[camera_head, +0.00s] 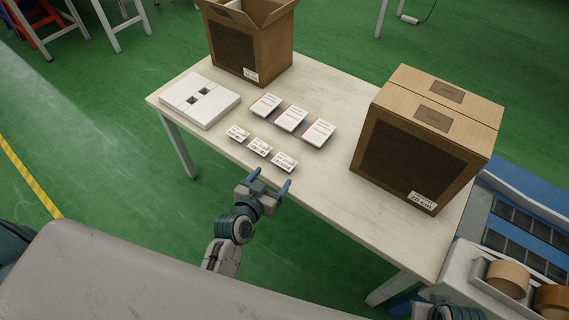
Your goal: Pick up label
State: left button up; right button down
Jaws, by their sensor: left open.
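Three small white labels with black print lie in a diagonal row near the table's front edge: a left label (237,133), a middle label (260,147) and a right label (285,162). My left gripper (270,181) is open and empty, just in front of the table edge in the picture, below the middle and right labels. Its two blue-grey fingers point toward the row. It looks apart from the labels; its height above the table is hard to tell. My right gripper is not clearly seen.
The pale table (345,195) also holds three white booklets (291,118), a white flat box (200,100), an open carton (250,50) behind and a closed carton (425,135) at right. Tape rolls (508,277) sit at lower right. The table front between labels and closed carton is clear.

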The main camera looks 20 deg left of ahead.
aim_at(285, 162)
pick_arm(q)
jog(key=x, duration=0.9)
jog(key=shift+w+d, duration=0.1)
jog(key=shift+w, duration=0.25)
jog(key=shift+r, duration=0.1)
jog(key=c, duration=0.7)
